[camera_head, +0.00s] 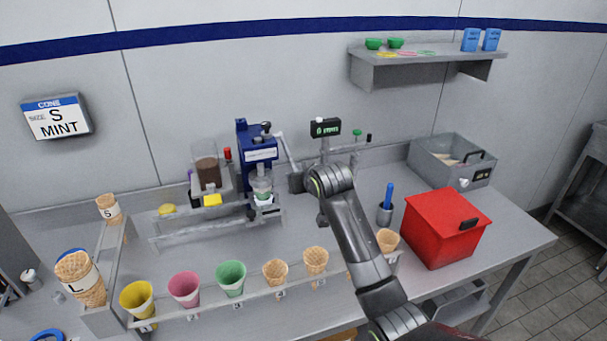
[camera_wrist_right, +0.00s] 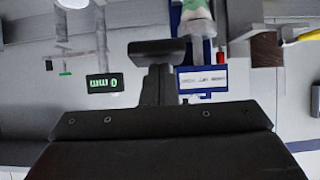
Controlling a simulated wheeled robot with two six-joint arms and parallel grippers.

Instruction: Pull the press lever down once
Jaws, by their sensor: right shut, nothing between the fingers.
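The blue press (camera_head: 257,148) stands upright at the back of the counter, with a white label on its front. A clear cup with white and green (camera_head: 262,187) sits under it. A pale lever bar (camera_head: 285,147) slants down from the press's right side toward my right gripper (camera_head: 299,182). That gripper is shut and empty, just right of the press; I cannot tell whether it touches the lever. In the right wrist view the shut fingers (camera_wrist_right: 157,52) show beside the blue press (camera_wrist_right: 203,80), which appears upside down. My left gripper is not in view.
A small display with green digits (camera_head: 325,127) stands right of the press. A front rack (camera_head: 208,309) holds several cones. A jar of brown powder (camera_head: 206,172) is left of the press. A red box (camera_head: 440,230) and a grey bin (camera_head: 450,150) stand at right.

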